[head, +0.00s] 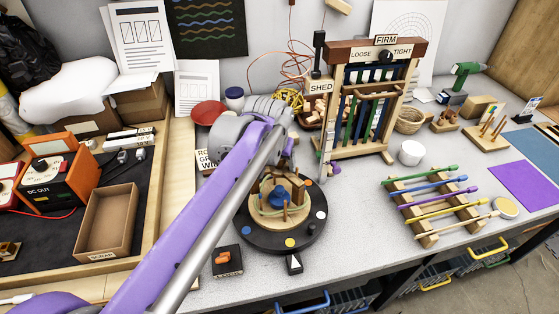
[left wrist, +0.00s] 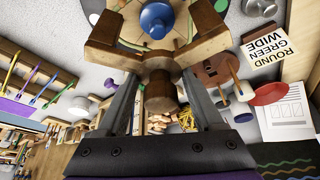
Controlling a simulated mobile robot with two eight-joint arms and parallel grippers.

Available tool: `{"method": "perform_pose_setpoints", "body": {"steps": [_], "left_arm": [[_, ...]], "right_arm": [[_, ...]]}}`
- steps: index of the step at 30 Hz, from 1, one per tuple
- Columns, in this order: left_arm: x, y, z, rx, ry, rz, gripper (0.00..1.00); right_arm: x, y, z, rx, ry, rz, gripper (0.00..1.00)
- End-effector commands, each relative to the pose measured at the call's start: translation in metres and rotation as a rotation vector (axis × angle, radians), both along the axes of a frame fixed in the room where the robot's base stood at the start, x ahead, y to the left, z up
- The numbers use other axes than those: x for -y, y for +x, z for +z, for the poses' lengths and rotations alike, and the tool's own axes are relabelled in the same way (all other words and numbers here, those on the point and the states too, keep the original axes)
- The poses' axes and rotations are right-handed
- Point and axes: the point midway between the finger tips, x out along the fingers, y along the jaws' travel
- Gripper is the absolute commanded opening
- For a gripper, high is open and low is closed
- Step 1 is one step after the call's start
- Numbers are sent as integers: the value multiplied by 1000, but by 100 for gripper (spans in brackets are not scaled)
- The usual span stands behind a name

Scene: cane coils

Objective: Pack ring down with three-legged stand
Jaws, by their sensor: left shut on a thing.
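My left gripper (head: 288,168) is above a black round turntable (head: 262,233) with coloured dots on its rim. In the left wrist view its fingers (left wrist: 162,100) are shut on the wooden knob of a three-legged stand (left wrist: 104,47), whose wooden arms spread out under the grip. The stand (head: 297,186) shows partly behind the gripper in the head view. A pale ring (head: 303,210) lies around the turntable's middle, near a blue knob (head: 279,197) that also shows in the left wrist view (left wrist: 157,20). Whether the stand's legs touch the ring is unclear. My right gripper is out of view.
A wooden rack (head: 372,149) with a LOOSE–TIGHT dial stands behind right. Coloured rods lie on a wooden holder (head: 428,240) to the right. A scrap box (head: 108,222) is left.

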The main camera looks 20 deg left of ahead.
Motion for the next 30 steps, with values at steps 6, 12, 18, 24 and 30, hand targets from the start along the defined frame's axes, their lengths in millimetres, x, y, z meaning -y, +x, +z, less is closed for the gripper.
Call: {"method": "perform_pose_setpoints", "body": {"steps": [6, 12, 18, 24, 30], "left_arm": [[0, 0, -9, 0, 0, 0, 0], [0, 0, -15, 0, 0, 0, 0], [0, 0, -23, 0, 0, 0, 0], [0, 0, -30, 0, 0, 0, 0], [0, 0, -37, 0, 0, 0, 0]], "right_arm": [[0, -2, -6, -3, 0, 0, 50], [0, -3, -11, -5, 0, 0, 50], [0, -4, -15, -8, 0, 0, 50], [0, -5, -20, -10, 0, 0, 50], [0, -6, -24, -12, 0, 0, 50]]}}
